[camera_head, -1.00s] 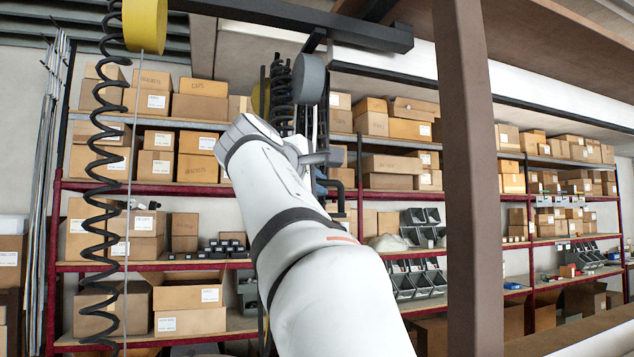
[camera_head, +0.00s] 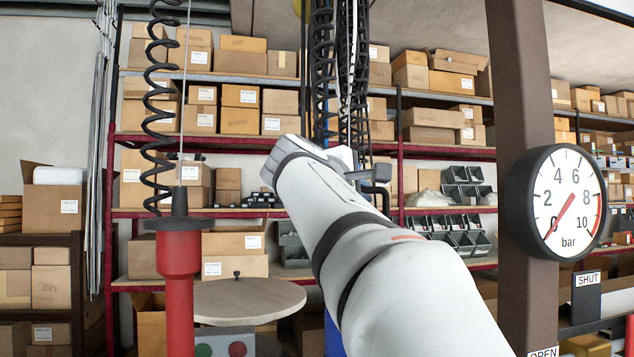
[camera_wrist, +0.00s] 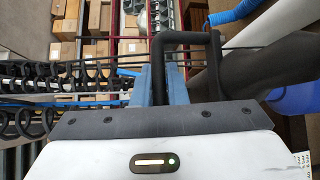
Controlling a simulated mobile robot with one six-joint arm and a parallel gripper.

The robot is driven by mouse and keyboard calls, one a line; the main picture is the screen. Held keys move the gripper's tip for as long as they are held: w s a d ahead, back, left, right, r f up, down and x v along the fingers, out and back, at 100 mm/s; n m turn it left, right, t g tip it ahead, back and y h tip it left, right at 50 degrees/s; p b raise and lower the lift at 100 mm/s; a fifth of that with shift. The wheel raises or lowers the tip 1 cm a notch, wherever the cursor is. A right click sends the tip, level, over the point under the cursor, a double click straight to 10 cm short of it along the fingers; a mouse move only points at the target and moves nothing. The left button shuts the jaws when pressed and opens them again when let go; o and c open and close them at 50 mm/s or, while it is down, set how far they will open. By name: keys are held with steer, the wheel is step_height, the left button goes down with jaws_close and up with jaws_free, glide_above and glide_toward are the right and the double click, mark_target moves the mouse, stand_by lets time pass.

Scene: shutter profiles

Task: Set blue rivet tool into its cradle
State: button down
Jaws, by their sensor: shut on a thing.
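My gripper (camera_wrist: 162,88) is shut on a dark bent handle (camera_wrist: 185,37), which runs down between its two bluish fingers in the wrist view. The handle appears to belong to the blue rivet tool (camera_wrist: 295,97), whose blue end and thick dark section lie to its right. In the head view my white arm hides most of the tool. Only a dark bent piece (camera_head: 375,178) shows beyond the wrist, with blue strips above and below the arm whose owner I cannot tell. I cannot make out a cradle.
A red tool (camera_head: 180,285) hangs on a black coil (camera_head: 158,100) at the left. A round wooden top (camera_head: 245,300) stands beside it above red and green buttons. A brown post (camera_head: 522,100) with a pressure gauge (camera_head: 568,203) is at the right. Box-filled shelves (camera_head: 230,75) stand behind.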

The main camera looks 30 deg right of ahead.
step_height(320, 180, down, 27)
steer(key=b, duration=1.9)
steer(key=shift+f, duration=0.15)
steer(key=c, duration=1.9)
jaws_free()
steer(key=o, duration=0.4)
steer(key=shift+o, duration=0.2)
steer(key=shift+r, duration=0.2)
steer(key=f+p+v, duration=0.1)
steer(key=v, duration=0.6)
steer(key=shift+s+a+r, duration=0.2)
steer(key=shift+a+r, duration=0.15)
steer(key=shift+r, duration=0.2)
